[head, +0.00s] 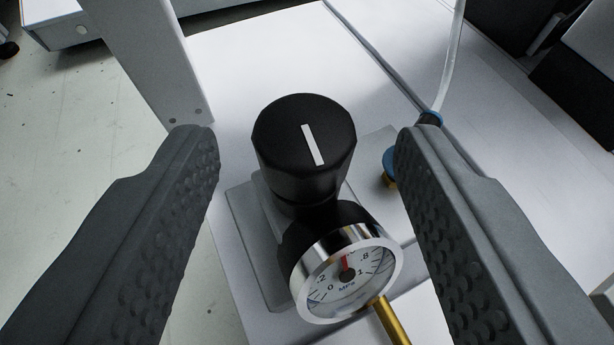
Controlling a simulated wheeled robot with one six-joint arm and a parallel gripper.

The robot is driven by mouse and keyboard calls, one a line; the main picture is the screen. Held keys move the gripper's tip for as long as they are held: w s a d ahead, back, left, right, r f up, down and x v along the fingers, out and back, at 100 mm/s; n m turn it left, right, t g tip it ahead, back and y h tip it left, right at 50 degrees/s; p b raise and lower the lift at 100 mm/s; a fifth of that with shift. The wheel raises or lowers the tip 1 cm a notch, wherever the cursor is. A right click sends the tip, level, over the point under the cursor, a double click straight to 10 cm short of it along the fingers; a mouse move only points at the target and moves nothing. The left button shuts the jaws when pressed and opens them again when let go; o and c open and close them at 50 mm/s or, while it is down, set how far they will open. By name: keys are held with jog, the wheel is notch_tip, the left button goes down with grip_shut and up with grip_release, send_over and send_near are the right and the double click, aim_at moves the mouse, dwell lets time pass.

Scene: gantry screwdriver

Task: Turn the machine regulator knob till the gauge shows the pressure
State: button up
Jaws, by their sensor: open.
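The black regulator knob (304,140), with a white line on its top, stands upright near the middle of the head view. The round pressure gauge (346,273), with a chrome rim, sits below it in the picture. Its face reads MPa, and its red needle points up, roughly mid-scale between .2 and .8; the exact value is hard to read. My gripper (308,145) is open, with one dark ridged finger on each side of the knob. Both fingers appear apart from the knob. The knob's far side is hidden.
The regulator stands on a grey plate (247,235) on a white machine surface (235,65). A blue and brass fitting (388,170) is partly hidden behind the right finger. A clear hose (451,60) rises from a blue-ringed connector. A grey post (150,60) stands at the upper left.

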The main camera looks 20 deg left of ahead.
jog(key=v, duration=1.5)
jog(key=shift+s, duration=0.4)
jog(key=shift+r, duration=0.1)
